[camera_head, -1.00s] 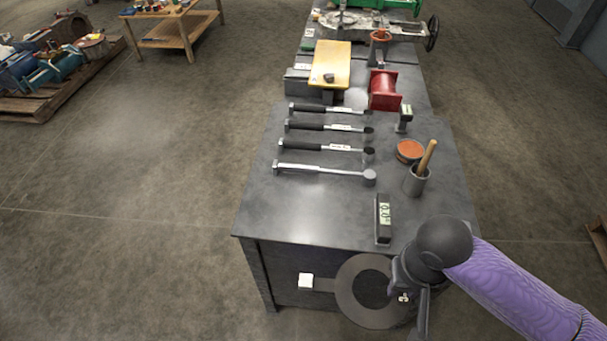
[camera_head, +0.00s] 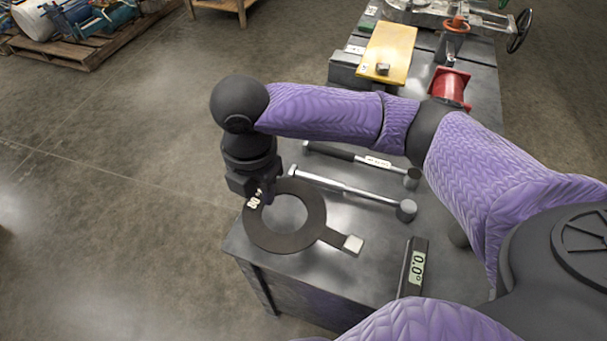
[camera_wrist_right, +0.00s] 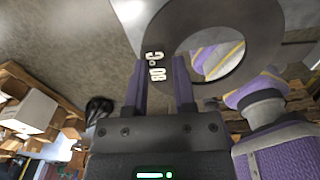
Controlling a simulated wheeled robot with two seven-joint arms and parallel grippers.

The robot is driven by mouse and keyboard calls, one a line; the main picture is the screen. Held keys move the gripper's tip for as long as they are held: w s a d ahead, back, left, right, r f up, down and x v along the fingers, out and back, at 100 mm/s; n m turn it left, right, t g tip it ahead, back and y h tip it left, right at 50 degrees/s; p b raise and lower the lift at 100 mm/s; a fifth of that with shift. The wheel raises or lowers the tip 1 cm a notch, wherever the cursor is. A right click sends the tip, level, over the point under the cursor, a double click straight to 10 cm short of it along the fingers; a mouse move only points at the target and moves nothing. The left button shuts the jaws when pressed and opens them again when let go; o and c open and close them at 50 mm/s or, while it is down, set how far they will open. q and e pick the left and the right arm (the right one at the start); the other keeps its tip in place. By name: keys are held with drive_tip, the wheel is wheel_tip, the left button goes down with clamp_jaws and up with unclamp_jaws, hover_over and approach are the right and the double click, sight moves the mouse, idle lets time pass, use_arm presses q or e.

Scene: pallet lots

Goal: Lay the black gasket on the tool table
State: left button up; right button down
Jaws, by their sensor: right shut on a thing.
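The black gasket (camera_head: 290,244) is a flat dark ring with a tab that ends in a white label. It is over the near left part of the grey tool table (camera_head: 330,290), its left rim near the table's left edge. I cannot tell whether it touches the top. My right gripper (camera_head: 262,198) is shut on the ring's far left rim, by the white "80°C" marking. In the right wrist view the gasket (camera_wrist_right: 265,62) lies between and beyond the fingers (camera_wrist_right: 160,85). My left gripper is not in view.
Hammer-like tools with grey heads (camera_head: 406,210) lie just beyond the gasket. A black gauge with a digital display (camera_head: 416,265) lies to its right. A yellow board (camera_head: 388,52) and a red spool (camera_head: 448,86) are farther back.

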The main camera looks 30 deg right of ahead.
sight(267, 225)
drive_tip(key=shift+w+n, duration=0.1)
drive_tip(key=shift+n, duration=0.5)
drive_tip(key=shift+f+b, duration=0.3)
drive_tip(key=shift+b, duration=0.05)
wheel_tip(267, 225, down, 10)
drive_tip(key=b, duration=0.5)
drive_tip(key=shift+r+b, duration=0.25)
drive_tip(key=shift+b, duration=0.05)
drive_tip(key=shift+r, duration=0.2)
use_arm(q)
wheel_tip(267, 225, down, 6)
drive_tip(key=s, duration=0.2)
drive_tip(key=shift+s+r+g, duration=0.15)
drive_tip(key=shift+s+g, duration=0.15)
use_arm(e)
drive_tip(key=shift+f, duration=0.1)
